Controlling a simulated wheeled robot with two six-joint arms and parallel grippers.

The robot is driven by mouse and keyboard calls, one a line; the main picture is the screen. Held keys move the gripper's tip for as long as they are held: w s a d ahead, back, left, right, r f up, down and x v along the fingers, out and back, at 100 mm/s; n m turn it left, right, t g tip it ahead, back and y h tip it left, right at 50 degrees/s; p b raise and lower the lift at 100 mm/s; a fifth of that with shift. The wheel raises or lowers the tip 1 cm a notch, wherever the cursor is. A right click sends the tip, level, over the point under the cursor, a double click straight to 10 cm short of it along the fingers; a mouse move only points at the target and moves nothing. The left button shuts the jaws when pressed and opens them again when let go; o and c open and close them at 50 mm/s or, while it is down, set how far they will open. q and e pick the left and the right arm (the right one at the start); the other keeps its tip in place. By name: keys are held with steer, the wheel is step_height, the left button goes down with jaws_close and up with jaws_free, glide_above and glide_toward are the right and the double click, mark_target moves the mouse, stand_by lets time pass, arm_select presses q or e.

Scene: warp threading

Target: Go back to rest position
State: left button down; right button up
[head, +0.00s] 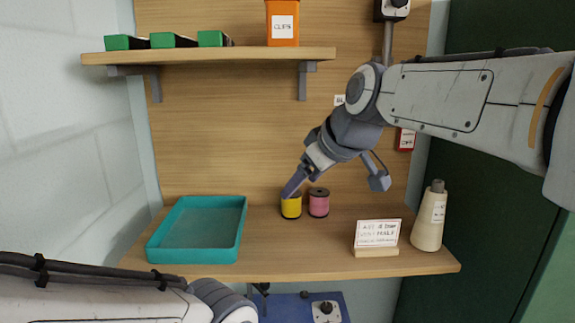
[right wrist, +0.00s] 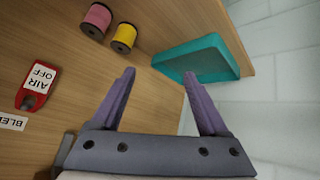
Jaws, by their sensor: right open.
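My right gripper (head: 289,190) reaches in from the right and hangs above the bench, its fingers overlapping the top of the yellow spool in the head view. In the right wrist view its two purple fingers (right wrist: 158,100) are spread apart with nothing between them. The yellow spool (head: 291,208) and the pink spool (head: 319,205) stand side by side on the bench; in the right wrist view the yellow spool (right wrist: 124,38) is clear of the fingers. My left arm shows at the lower left of the head view; its gripper is not visible.
A teal tray (head: 157,248) sits at the bench's left. A sign card (head: 377,236) and a cream cone (head: 429,220) stand at the right. A shelf (head: 220,56) above holds green boxes and an orange container (head: 283,25). A red air tag (right wrist: 38,82) is on the wall.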

steer(key=s+d+f+m+g+h, duration=0.1)
steer(key=s+f+g+h, duration=0.2)
steer(key=s+f, duration=2.1)
steer(key=s+g, duration=0.3)
steer(key=g, duration=0.1)
steer(key=shift+s+d+f+m, duration=0.25)
steer(key=shift+s+d+m, duration=0.05)
steer(key=shift+s+m, duration=0.1)
